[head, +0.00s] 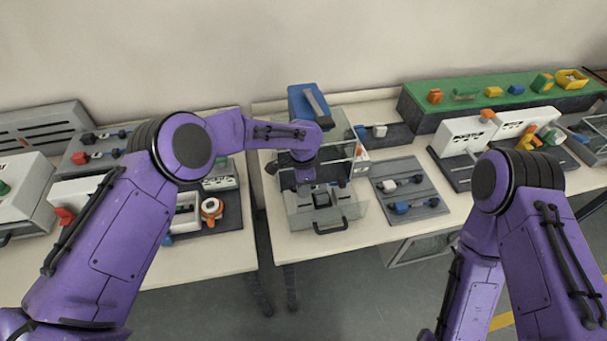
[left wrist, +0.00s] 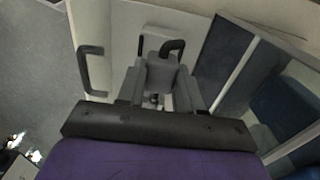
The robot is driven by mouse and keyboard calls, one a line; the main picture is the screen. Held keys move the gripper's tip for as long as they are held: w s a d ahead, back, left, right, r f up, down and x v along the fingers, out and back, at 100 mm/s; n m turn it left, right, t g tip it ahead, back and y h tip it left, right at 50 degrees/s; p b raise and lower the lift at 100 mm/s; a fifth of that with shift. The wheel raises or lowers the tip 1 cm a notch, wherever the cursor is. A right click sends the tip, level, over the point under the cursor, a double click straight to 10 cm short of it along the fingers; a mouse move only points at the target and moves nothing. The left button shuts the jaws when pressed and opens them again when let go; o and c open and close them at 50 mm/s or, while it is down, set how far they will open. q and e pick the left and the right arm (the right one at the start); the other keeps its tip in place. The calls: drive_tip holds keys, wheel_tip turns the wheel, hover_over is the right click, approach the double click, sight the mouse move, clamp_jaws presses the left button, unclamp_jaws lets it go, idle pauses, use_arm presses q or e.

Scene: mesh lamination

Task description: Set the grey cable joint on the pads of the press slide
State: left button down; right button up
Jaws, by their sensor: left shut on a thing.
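My left gripper (head: 305,182) reaches down into the clear-walled press (head: 350,150) in the head view. In the left wrist view the left gripper (left wrist: 160,88) is shut on the grey cable joint (left wrist: 160,72), a small grey block with a black cable end (left wrist: 172,47) bending out beyond it. The press slide (head: 352,212) is at the front of the press, with a black handle (head: 331,228); this handle also shows in the left wrist view (left wrist: 92,70). The gripper is over the slide. The pads are mostly hidden, and contact with the joint cannot be told. My right gripper is out of view.
A grey tray (head: 428,180) right of the press holds a white joint (head: 390,186) and a blue joint (head: 402,208). White machines (head: 465,133) stand further right, and more fixtures stand left. The clear walls and blue press top (head: 300,100) surround my left gripper closely.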

use_arm(q)
drive_tip(key=shift+s+d, duration=0.1)
drive_tip(key=shift+d, duration=0.1)
drive_tip(key=shift+a, duration=0.15)
drive_tip(key=shift+f+b, duration=0.7)
drive_tip(key=shift+f, duration=0.45)
drive_tip(key=shift+w+d, duration=0.2)
drive_tip(key=shift+w, duration=0.1)
drive_tip(key=shift+s+a, duration=0.1)
drive_tip(key=shift+s, duration=0.1)
drive_tip(key=shift+f, duration=0.15)
